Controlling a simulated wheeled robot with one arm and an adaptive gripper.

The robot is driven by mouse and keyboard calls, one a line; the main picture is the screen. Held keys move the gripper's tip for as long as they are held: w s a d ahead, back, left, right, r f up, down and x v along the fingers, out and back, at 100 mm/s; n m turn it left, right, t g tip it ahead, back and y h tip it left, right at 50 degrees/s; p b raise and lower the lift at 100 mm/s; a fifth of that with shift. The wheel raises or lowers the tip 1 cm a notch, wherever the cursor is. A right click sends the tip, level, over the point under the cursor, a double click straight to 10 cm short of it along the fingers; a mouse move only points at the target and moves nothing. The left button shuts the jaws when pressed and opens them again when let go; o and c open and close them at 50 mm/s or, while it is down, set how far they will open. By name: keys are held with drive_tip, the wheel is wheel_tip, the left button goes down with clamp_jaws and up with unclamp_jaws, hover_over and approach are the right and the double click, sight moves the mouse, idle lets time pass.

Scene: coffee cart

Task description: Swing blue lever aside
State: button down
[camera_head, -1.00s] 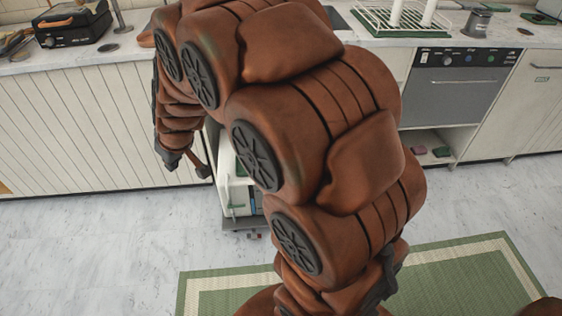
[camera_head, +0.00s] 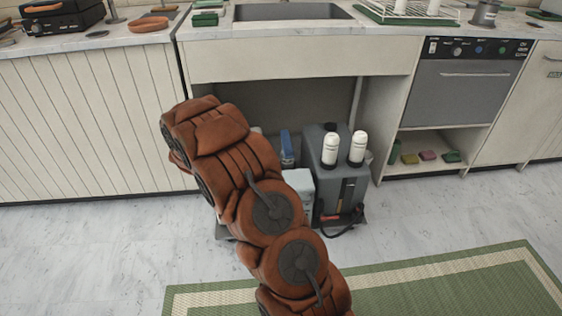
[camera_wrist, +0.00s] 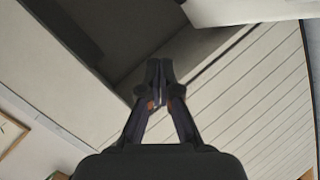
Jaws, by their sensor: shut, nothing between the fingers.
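A blue upright piece (camera_head: 287,149) shows in the head view under the sink, between my arm and a grey tank. It may be the blue lever; its lower end is hidden and I cannot tell what it is fixed to. My gripper (camera_wrist: 158,75) shows in the wrist view with its fingertips together and nothing between them. Pale panels and a dark opening lie beyond it there, and no blue lever is seen. In the head view my arm hides the gripper, so its distance from the blue piece cannot be told.
A grey tank (camera_head: 329,174) with two white bottles (camera_head: 357,149) stands under the sink (camera_head: 290,12), with a black hose (camera_head: 343,232) at its foot. A white box (camera_head: 298,187) is beside it. A cabinet front (camera_head: 90,120) closes the left. The floor right of the tank is clear.

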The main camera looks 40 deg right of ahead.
drive_tip(key=s+d+f+g+h+b, duration=0.1)
drive_tip(key=s+d+f+h+b, duration=0.1)
drive_tip(key=d+f, duration=0.1)
drive_tip(key=s+d+f+g+h+b, duration=0.1)
drive_tip(key=s+d+f+h, duration=0.1)
drive_tip(key=f, duration=0.3)
drive_tip(key=s+d+f+g+h+b, duration=0.1)
drive_tip(key=s+d+f+b, duration=0.1)
drive_tip(key=d+f, duration=0.2)
drive_tip(key=shift+s+d+f+g+h+b, duration=0.35)
drive_tip(key=shift+d+f+g+h, duration=0.05)
drive_tip(key=shift+f, duration=0.15)
drive_tip(key=shift+s+d+f, duration=0.2)
drive_tip(key=shift+s+d, duration=0.05)
drive_tip(key=shift+s, duration=0.05)
drive_tip(key=s+b+x, duration=0.1)
drive_tip(key=b+x, duration=0.1)
drive_tip(key=x, duration=0.4)
drive_tip(key=s+d+b+x, duration=0.1)
drive_tip(key=s+b+x, duration=0.1)
drive_tip(key=x, duration=0.4)
drive_tip(key=shift+d+b, duration=0.35)
drive_tip(key=shift+b, duration=0.5)
